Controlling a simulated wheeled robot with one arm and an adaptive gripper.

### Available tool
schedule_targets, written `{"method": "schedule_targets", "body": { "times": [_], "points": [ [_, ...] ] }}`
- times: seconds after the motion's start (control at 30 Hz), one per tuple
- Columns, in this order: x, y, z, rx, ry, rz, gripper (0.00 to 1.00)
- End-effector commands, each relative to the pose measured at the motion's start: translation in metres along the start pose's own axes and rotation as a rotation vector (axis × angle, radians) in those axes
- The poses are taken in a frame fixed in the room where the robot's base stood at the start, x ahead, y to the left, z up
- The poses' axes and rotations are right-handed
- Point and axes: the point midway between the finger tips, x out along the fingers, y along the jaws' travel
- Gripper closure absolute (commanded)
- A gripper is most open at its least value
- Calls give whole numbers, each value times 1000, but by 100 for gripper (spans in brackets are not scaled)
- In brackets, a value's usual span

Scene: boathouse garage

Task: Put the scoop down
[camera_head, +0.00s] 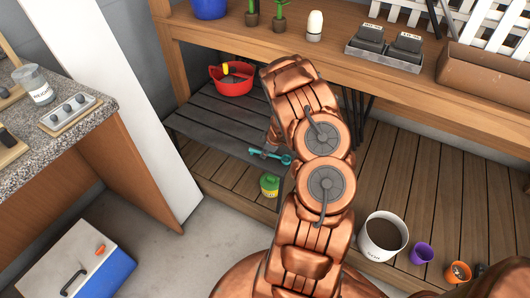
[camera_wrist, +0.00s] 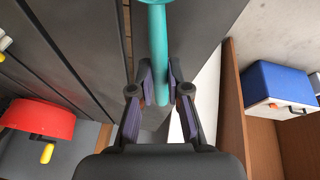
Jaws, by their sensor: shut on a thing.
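The teal scoop (camera_head: 284,158) is in the head view, beside the front edge of the dark slatted shelf (camera_head: 205,128). In the wrist view the scoop (camera_wrist: 158,45) is a teal handle that runs up out of the top of the picture; its far end is cut off. My gripper (camera_wrist: 161,88) is shut on this handle, one finger on each side. In the head view my arm hides most of the gripper. The scoop appears held above or level with the shelf; I cannot tell whether it touches.
A red tub (camera_head: 233,84) with a yellow-handled tool stands at the shelf's back. A green tin (camera_head: 269,187) with a yellow lid stands below the shelf's front edge. A white bucket (camera_head: 366,248) and purple cup (camera_head: 421,252) are at lower right. The shelf's left part is clear.

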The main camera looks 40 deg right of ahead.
Motion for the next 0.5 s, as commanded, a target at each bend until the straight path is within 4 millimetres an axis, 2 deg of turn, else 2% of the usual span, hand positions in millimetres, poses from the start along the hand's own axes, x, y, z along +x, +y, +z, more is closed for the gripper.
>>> {"method": "schedule_targets", "body": {
  "times": [0.5],
  "points": [
    [5, -1, 2, 0, 1, 0, 100]
  ]
}}
